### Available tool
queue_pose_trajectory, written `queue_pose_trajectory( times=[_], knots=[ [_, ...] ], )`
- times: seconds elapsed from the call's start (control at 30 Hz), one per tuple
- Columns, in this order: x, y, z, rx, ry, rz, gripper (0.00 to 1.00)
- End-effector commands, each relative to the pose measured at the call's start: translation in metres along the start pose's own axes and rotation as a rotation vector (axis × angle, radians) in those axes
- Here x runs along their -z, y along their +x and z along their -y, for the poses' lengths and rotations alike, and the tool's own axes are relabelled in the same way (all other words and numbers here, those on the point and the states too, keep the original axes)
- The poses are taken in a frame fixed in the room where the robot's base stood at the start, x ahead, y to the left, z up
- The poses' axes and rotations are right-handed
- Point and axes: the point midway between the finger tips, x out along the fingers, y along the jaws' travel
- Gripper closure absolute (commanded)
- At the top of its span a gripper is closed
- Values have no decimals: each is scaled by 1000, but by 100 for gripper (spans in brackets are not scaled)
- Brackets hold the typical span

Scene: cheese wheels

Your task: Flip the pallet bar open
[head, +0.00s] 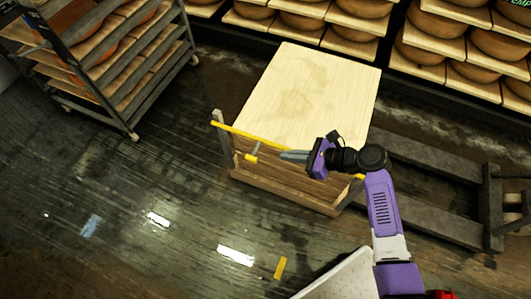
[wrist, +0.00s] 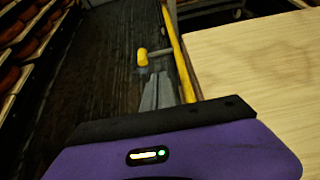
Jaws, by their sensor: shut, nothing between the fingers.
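The yellow pallet bar (head: 262,134) runs along the near edge of the wooden pallet stack (head: 312,87) in the head view. Its left end meets a grey upright post (head: 222,132). A short yellow handle (head: 251,158) sticks out from the bar on the near side. In the wrist view the bar (wrist: 177,45) runs away along the left of the pale board, with the handle (wrist: 142,57) to its left. My gripper (head: 284,155) is shut and empty, its fingertips just right of the handle, beside the bar. I cannot tell whether they touch it.
A rack of cheese boards (head: 115,62) stands at the upper left. Shelves of cheese wheels (head: 435,45) line the back. A dark pallet-truck frame (head: 430,165) lies to the right. The wet dark floor (head: 120,210) at left is clear.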

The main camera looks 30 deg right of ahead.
Motion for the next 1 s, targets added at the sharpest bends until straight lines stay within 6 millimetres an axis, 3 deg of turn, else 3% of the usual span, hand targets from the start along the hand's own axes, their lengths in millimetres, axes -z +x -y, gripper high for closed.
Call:
queue_pose_trajectory(
  times=[0.17,0.6,1.0],
  knots=[
    [1,15,0,-2,-3,1,100],
    [2,86,0,-2,-3,-1,100],
    [0,100,0,0,-3,-1,100]
  ],
)
